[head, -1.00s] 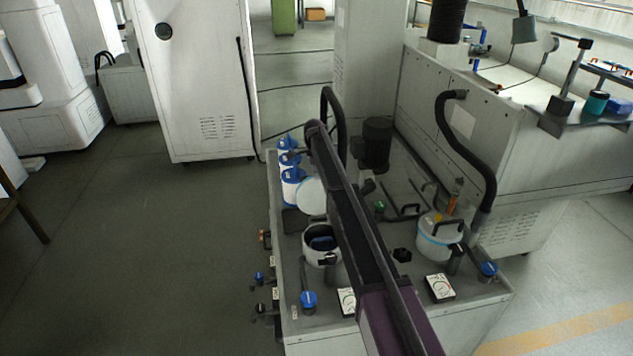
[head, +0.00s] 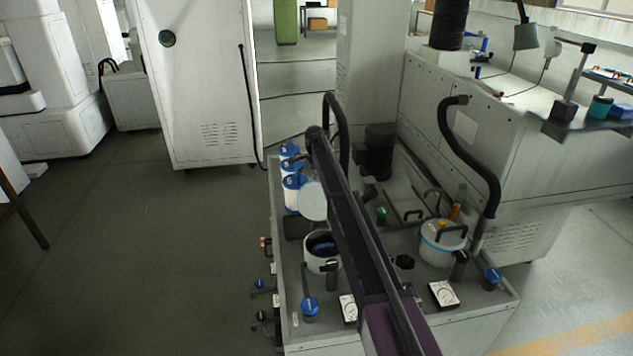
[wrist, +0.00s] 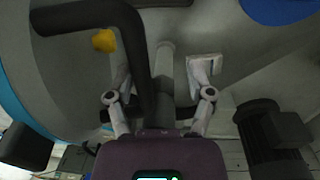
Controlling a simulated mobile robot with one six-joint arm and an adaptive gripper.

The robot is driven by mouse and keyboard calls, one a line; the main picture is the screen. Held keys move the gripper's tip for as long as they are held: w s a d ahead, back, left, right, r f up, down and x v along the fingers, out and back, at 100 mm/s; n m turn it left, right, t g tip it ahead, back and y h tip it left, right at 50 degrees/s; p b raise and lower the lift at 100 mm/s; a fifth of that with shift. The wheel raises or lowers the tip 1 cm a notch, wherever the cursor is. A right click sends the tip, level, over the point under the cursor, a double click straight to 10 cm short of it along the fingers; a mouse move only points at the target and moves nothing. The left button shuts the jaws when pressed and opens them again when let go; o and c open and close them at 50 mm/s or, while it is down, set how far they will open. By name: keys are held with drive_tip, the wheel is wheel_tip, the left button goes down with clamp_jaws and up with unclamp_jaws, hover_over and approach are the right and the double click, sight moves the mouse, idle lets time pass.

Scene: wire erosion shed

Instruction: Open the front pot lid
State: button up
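A white pot (head: 440,252) with a pale blue band stands at the right of the machine bench, its lid (head: 436,233) closed. The lid has a black handle and a yellow knob. In the wrist view this lid (wrist: 75,85) fills the left, with the handle (wrist: 135,40) and yellow knob (wrist: 104,40) close up. My gripper (wrist: 165,75) is open, its fingers apart near the handle's lower end; contact cannot be told. It does not show clearly in the head view. A second pot (head: 318,262) at left is open, its round lid (head: 313,201) raised behind it.
White bottles with blue caps (head: 291,182) stand at the bench's back left. Blue-topped levers (head: 309,305) and dial boxes (head: 443,294) line its front. A black hose (head: 470,150) arches at right. The floor at left is clear.

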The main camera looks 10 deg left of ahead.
drive_tip(key=shift+s+r, duration=0.15)
drive_tip(key=shift+s, duration=0.1)
idle(0.3)
